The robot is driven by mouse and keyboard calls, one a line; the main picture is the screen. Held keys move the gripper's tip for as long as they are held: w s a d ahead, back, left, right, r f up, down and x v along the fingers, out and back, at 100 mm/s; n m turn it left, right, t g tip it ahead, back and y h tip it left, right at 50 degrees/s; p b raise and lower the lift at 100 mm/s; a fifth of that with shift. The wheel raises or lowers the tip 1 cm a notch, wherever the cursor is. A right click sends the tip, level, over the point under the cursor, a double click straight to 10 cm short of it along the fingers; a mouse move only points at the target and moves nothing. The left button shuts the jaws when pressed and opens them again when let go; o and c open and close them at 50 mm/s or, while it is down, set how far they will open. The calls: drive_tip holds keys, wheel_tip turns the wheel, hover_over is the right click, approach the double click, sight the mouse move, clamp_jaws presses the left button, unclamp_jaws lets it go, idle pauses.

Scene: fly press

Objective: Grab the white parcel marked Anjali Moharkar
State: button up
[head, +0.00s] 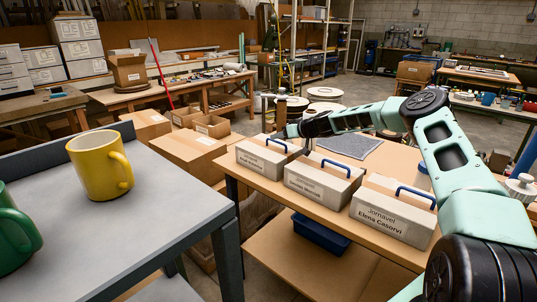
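Three white parcels with blue handles stand in a row on a wooden bench. The right parcel (392,215) reads "Jornavel Elena Casorvi". The middle parcel (320,183) and the left parcel (262,158) carry labels too small and blurred to read surely, so I cannot tell which bears Anjali Moharkar. My arm reaches in from the right, and my gripper (296,138) is near the back of the left and middle parcels, seemingly above them. Its fingers are small and dark here; whether they are open or shut is unclear. No parcel appears lifted.
A grey table (150,220) at the left holds a yellow mug (101,165) and a green mug (16,235). A grey mat (348,146) lies behind the parcels. A blue bin (320,233) sits on the bench's lower shelf. Cardboard boxes (188,154) stand left of the bench.

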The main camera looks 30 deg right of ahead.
drive_tip(key=shift+p+x, duration=0.65)
drive_tip(key=shift+x, duration=1.35)
drive_tip(key=shift+a+r, duration=0.1)
drive_tip(key=shift+c, duration=0.4)
clamp_jaws()
drive_tip(key=shift+r, duration=0.2)
